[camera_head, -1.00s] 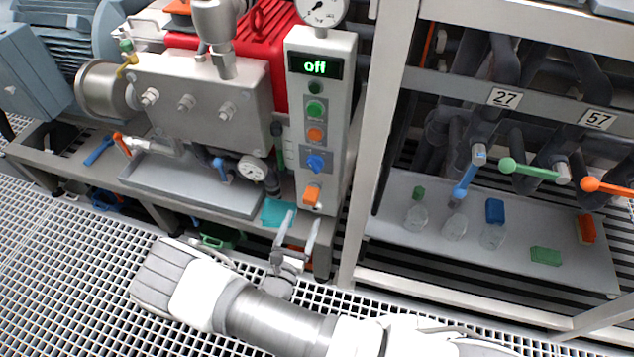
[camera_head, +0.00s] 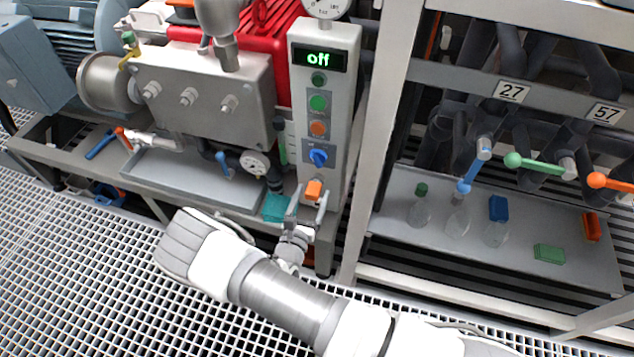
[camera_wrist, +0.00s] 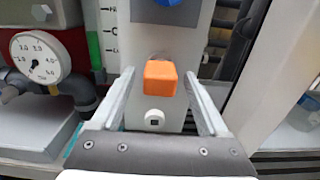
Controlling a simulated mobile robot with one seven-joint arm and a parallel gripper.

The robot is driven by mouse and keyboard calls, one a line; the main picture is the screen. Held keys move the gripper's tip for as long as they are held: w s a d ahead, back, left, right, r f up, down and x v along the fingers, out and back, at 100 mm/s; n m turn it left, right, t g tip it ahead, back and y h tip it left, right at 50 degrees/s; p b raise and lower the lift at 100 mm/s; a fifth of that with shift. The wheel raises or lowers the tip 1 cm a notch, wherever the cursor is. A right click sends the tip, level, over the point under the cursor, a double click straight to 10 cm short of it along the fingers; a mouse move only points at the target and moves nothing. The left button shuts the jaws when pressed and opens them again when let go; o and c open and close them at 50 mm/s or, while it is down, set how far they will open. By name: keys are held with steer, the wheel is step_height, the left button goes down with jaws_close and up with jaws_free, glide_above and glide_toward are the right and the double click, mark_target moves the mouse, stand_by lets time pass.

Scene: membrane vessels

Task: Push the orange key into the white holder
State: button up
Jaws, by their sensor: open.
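The orange key (camera_head: 314,190) sits at the lower end of the grey control panel (camera_head: 325,110), below the blue knob. In the wrist view the orange key (camera_wrist: 160,78) is a block that stands out from the panel face. The white holder is not clearly told apart; a small white round fitting with a dark square centre (camera_wrist: 154,118) shows just below the key. My gripper (camera_head: 307,203) is open at the panel's lower end. In the wrist view the fingers of my gripper (camera_wrist: 160,90) stand left and right of the key, with visible gaps on both sides.
A pressure gauge (camera_wrist: 38,57) and pipes stand left of the panel. A teal block (camera_head: 276,208) lies just left of my gripper. A white frame post (camera_head: 376,130) rises close on the right, before a shelf with bottles.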

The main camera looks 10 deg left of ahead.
mark_target(311, 198)
steer(key=shift+w+d, duration=0.1)
steer(key=shift+w, duration=0.75)
stand_by(0.7)
jaws_close()
stand_by(0.3)
steer(key=shift+s, duration=0.15)
steer(key=shift+s+a+p, duration=0.15)
steer(key=shift+s+p, duration=0.15)
steer(key=shift+s, duration=1.15)
steer(key=shift+s+a+p, duration=0.1)
steer(key=shift+s+p, duration=0.2)
steer(key=shift+s, duration=1.1)
